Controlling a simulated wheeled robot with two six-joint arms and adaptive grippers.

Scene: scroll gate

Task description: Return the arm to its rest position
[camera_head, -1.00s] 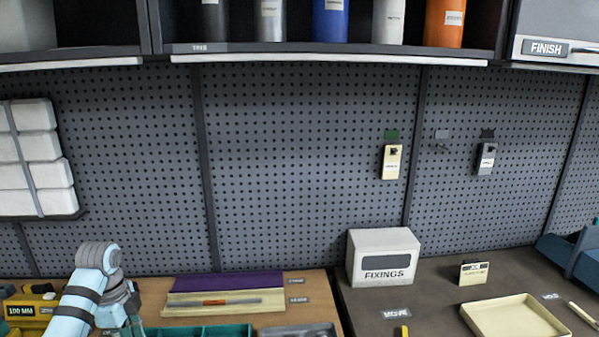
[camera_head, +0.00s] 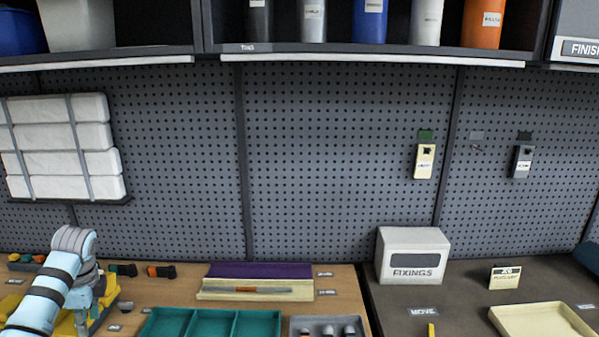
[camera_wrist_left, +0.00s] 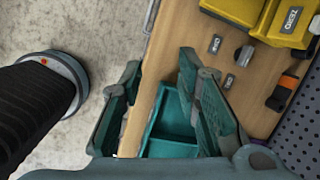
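My left arm (camera_head: 52,288), pale blue with dark bands, reaches in at the lower left of the head view, over the wooden worktop. Its gripper cannot be made out there. In the left wrist view my left gripper (camera_wrist_left: 160,72) has its two teal-grey fingers spread apart with nothing between them. It hangs over the worktop's edge, with a teal divided tray (camera_wrist_left: 172,125) behind and below the fingers. My right arm and right gripper are in neither view.
The teal tray (camera_head: 207,325), a grey tray (camera_head: 325,322) and yellow bins (camera_wrist_left: 285,18) sit on the wooden worktop. A FIXINGS box (camera_head: 411,256) and a cream tray (camera_head: 541,319) stand on the dark worktop. The pegboard (camera_head: 340,165) rises behind. Open floor (camera_wrist_left: 95,30) lies beside the worktop.

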